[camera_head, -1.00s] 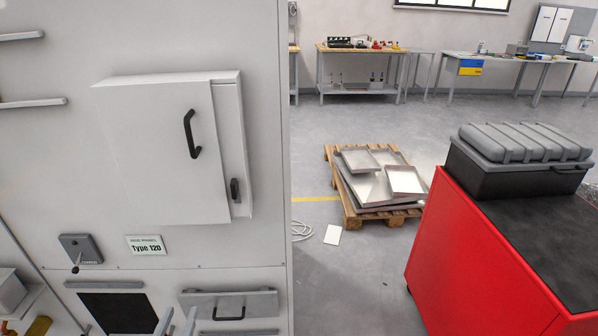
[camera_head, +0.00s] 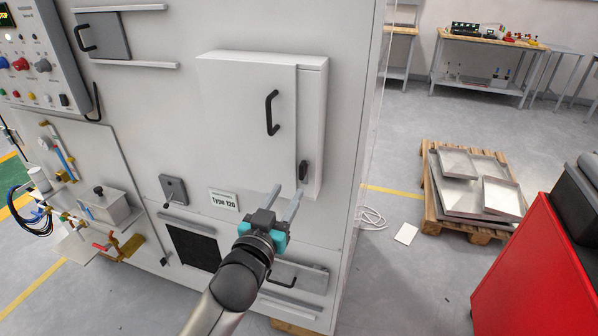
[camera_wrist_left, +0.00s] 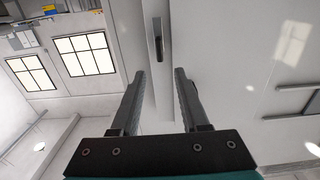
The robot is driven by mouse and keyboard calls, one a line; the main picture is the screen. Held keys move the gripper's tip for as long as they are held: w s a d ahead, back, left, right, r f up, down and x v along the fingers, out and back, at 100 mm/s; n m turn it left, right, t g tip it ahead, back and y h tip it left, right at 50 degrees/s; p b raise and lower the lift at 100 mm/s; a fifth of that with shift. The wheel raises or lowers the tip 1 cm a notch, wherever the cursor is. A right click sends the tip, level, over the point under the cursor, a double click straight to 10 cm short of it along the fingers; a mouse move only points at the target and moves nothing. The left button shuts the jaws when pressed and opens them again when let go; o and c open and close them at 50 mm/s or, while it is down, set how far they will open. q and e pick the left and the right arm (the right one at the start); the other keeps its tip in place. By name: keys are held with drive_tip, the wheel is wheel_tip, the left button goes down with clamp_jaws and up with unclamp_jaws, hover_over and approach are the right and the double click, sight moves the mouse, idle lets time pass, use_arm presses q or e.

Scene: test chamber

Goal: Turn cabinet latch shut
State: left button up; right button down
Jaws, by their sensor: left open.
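The white cabinet (camera_head: 235,120) is mounted on a large pale panel in the head view. Its black latch (camera_head: 303,171) is a small, roughly upright handle low on the narrow right-hand strip. A larger black pull handle (camera_head: 272,113) sits higher on the door. My left gripper (camera_head: 286,188) is open and empty, its two grey fingers pointing up just below and left of the latch. In the left wrist view the latch (camera_wrist_left: 157,40) lies beyond the open fingertips (camera_wrist_left: 160,74), roughly in line with the gap. I cannot tell how far the fingers are from it.
A label plate (camera_head: 223,199) and a small grey lock box (camera_head: 173,189) are below the cabinet. A control panel (camera_head: 38,62) stands at left. A pallet with metal trays (camera_head: 470,190) and a red cart (camera_head: 530,265) are at right, with open floor between.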

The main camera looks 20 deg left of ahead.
sight(301, 170)
use_arm(q)
drive_tip(key=w, duration=0.8)
drive_tip(key=shift+w+d, duration=0.15)
clamp_jaws()
idle(0.5)
